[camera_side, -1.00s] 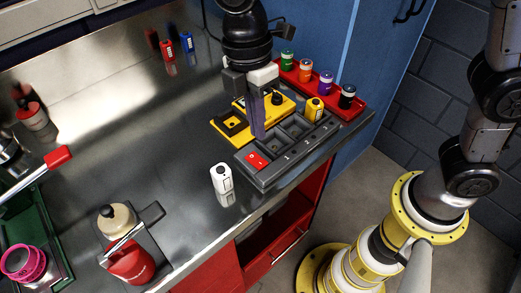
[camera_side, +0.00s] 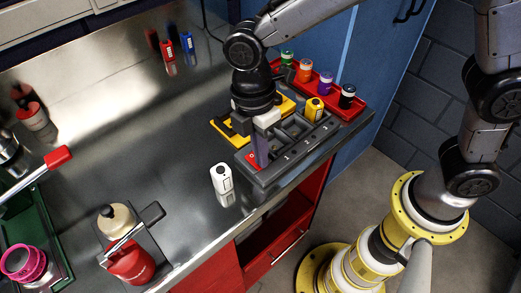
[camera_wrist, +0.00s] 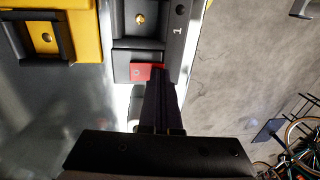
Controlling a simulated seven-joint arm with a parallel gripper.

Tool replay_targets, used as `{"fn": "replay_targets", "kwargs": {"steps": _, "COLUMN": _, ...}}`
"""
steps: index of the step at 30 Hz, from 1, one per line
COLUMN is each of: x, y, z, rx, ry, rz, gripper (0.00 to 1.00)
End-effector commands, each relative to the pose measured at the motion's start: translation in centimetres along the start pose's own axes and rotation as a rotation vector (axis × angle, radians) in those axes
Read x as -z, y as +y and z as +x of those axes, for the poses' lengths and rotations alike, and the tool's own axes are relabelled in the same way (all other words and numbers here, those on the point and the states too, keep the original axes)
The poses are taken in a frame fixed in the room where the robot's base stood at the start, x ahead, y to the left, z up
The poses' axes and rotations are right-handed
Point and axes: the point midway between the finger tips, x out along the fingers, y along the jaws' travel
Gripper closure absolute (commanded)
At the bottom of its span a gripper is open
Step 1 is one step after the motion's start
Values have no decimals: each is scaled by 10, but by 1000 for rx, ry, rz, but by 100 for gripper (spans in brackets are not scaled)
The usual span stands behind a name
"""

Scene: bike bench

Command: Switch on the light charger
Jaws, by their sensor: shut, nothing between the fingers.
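The light charger (camera_side: 273,171) is a dark grey block with a row of bays along the bench's front edge. Its red switch (camera_side: 251,158) at the left end is partly hidden by my gripper in the side view. In the wrist view the red switch (camera_wrist: 146,72) shows just beyond my fingertips. My gripper (camera_side: 262,163) is shut and empty, pointing down at the switch end of the charger. In the wrist view its fingertips (camera_wrist: 160,72) overlap the switch's right part. I cannot tell whether they touch it, or whether the switch is pressed.
A white light (camera_side: 221,179) stands just left of the charger, and a yellow light (camera_side: 314,109) sits at its far end. A yellow holder (camera_side: 222,127) lies behind it. A red tray (camera_side: 358,108) with several coloured jars stands at the back right.

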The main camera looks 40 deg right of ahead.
Motion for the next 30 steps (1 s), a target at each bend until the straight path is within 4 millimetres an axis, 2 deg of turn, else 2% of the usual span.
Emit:
{"fn": "replay_targets", "kwargs": {"steps": 9, "x": 0, "y": 0, "z": 2, "rx": 3, "ry": -1, "rz": 0, "gripper": 100}}
{"fn": "replay_targets", "kwargs": {"steps": 21, "x": 0, "y": 14, "z": -4, "rx": 1, "ry": 0, "rz": 2, "gripper": 100}}
{"fn": "replay_targets", "kwargs": {"steps": 30, "x": 0, "y": 14, "z": -5, "rx": 1, "ry": -1, "rz": 0, "gripper": 100}}
